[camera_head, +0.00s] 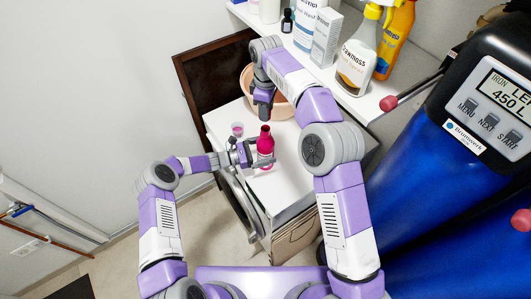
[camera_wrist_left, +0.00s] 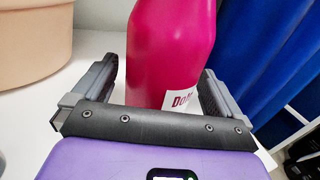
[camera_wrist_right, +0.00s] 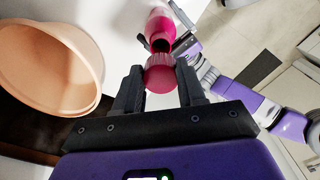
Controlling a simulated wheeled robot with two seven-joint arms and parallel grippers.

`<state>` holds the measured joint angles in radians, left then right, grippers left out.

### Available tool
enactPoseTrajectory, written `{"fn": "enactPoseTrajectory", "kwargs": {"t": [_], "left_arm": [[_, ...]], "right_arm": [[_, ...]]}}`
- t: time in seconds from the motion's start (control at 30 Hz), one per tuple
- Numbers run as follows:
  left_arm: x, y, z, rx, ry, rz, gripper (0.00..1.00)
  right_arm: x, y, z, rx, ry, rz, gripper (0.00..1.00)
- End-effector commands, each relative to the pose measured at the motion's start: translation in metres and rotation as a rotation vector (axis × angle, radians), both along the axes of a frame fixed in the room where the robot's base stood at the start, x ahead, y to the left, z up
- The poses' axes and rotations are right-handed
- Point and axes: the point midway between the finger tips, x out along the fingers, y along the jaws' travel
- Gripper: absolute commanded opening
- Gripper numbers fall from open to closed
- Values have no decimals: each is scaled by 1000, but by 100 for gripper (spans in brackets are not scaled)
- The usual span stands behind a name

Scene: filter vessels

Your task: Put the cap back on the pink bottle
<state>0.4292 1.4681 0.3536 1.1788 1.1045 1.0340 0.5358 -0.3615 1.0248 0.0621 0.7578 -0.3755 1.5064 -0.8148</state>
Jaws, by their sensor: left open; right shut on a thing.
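The pink bottle (camera_head: 265,145) stands upright on the white cabinet top. In the left wrist view its pink body (camera_wrist_left: 170,45) with a white label lies between the fingers of my left gripper (camera_head: 258,157). That gripper is open around the bottle. My right gripper (camera_head: 263,112) is shut on the pink ribbed cap (camera_wrist_right: 161,76), behind the bottle in the head view. In the right wrist view the bottle's dark open mouth lies just beyond the cap, and I cannot tell how large the gap is. The cap is hidden in the head view.
A peach bowl (camera_head: 246,78) stands at the back of the cabinet, close to my right forearm. A small pinkish cup-like thing (camera_head: 237,129) is left of the bottle. A shelf (camera_head: 352,104) with a spray bottle (camera_head: 357,62) and other containers is at the upper right.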

Motion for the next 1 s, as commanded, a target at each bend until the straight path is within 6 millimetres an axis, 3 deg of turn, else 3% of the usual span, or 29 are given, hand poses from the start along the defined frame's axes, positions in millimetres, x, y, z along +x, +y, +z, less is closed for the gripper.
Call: {"fn": "enactPoseTrajectory", "kwargs": {"t": [0.17,0.67,0.77,1.0], "left_arm": [[0,0,0,0,0,0,98],[0,0,0,0,0,0,22],[0,0,0,0,0,0,20],[0,0,0,0,0,0,20]], "right_arm": [[0,0,0,0,0,0,12],[0,0,0,0,0,0,12],[0,0,-2,-1,1,0,12],[-2,-2,-36,-1,3,1,12]]}}
